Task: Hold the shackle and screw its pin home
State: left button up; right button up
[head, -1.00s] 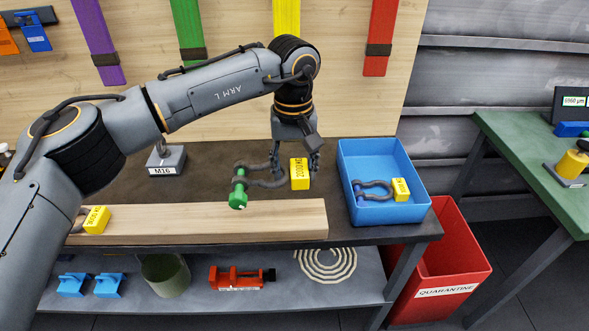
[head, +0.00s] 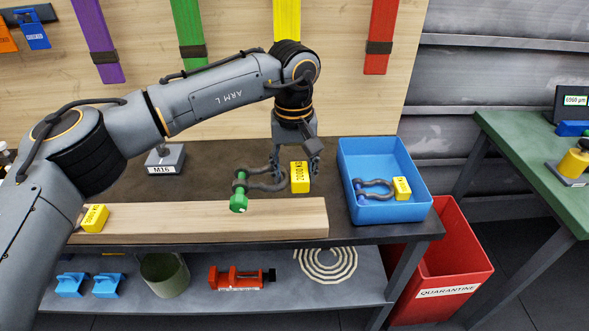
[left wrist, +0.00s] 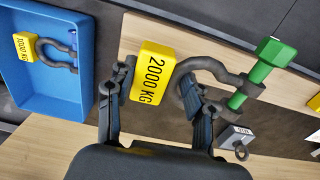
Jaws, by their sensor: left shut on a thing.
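The shackle (head: 262,186) is dark grey with a green pin (head: 239,203) through its ears and a yellow 2000 KG tag (head: 300,177) at its bow end. My left gripper (head: 296,167) is over the tag and bow, shut on the shackle, just above the back of the wooden beam. In the left wrist view the tag (left wrist: 153,72) lies between my fingertips (left wrist: 158,92), and the right finger overlaps the bow. The pin's thick green head (left wrist: 276,52) stands out beyond one ear. Its thread is too small to judge. My right gripper is not in view.
A blue bin (head: 415,217) at right holds another shackle (head: 373,187). The wooden beam (head: 200,222) lies along the bench front, with a third tag (head: 94,218) at left. An M16 block (head: 166,160) stands behind. A red quarantine bin (head: 445,270) is below right.

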pick_arm(q)
jog(key=shift+f, duration=0.25)
jog(key=b, duration=0.4)
send_over(294, 218)
jog(key=shift+f, duration=2.8)
jog(key=shift+f+b, duration=0.3)
jog(key=shift+f, duration=0.05)
jog(key=shift+f+b, duration=1.6)
jog(key=shift+f, duration=0.65)
jog(key=o, duration=1.3)
jog(key=shift+s, duration=0.1)
jog(key=c, duration=1.3)
